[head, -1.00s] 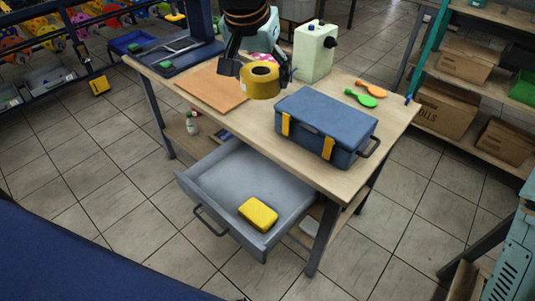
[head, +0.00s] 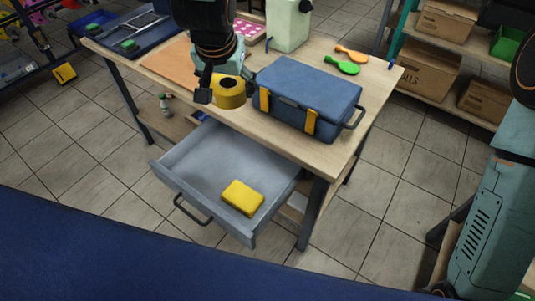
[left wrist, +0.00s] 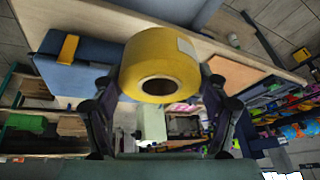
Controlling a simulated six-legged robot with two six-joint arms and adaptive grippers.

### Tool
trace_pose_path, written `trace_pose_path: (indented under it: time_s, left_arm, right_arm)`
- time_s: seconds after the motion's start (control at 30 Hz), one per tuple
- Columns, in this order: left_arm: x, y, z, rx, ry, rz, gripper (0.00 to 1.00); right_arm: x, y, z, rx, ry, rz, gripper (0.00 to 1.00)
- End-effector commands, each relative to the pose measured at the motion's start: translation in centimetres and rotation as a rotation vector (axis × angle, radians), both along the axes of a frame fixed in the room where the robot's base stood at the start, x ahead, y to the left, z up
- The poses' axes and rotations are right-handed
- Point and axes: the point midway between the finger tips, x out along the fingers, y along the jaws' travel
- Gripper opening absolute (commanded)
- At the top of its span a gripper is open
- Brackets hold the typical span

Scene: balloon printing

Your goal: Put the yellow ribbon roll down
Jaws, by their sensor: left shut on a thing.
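The yellow ribbon roll (head: 229,92) is in my left gripper (head: 226,88), at the table's front edge in the head view, just left of the blue toolbox. In the left wrist view the roll (left wrist: 160,62) sits between the two dark fingers, its hollow core facing the camera. The left gripper is shut on it. Whether the roll touches the tabletop (head: 275,135) is hard to tell. My right gripper is not in view.
The blue toolbox (head: 310,92) stands close to the right of the roll. An open grey drawer (head: 185,162) below holds a yellow block (head: 243,198). An orange-brown board (head: 168,62) lies left.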

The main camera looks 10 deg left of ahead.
Motion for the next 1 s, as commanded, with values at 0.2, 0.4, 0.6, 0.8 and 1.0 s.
trace_pose_path:
  time_s: [0.2, 0.4, 0.6, 0.8, 1.0]
  left_arm:
    - [-2.5, 0.7, -11.9, 0.001, 0.013, 0.001, 0.41]
    - [-3.0, 3.0, -18.7, -0.086, 0.007, 0.08, 0.41]
    - [-2.7, 6.5, -20.8, -0.086, -0.006, 0.182, 0.41]
    - [-1.9, 9.2, -20.3, -0.082, -0.012, 0.266, 0.41]
    - [-1.3, 10.9, -19.9, -0.079, -0.013, 0.325, 0.41]
  right_arm:
    - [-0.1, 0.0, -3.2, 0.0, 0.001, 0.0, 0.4]
    - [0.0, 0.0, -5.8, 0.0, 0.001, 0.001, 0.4]
    - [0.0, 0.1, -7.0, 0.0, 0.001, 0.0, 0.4]
    - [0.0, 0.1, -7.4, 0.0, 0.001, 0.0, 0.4]
    - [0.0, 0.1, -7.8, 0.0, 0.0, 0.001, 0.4]
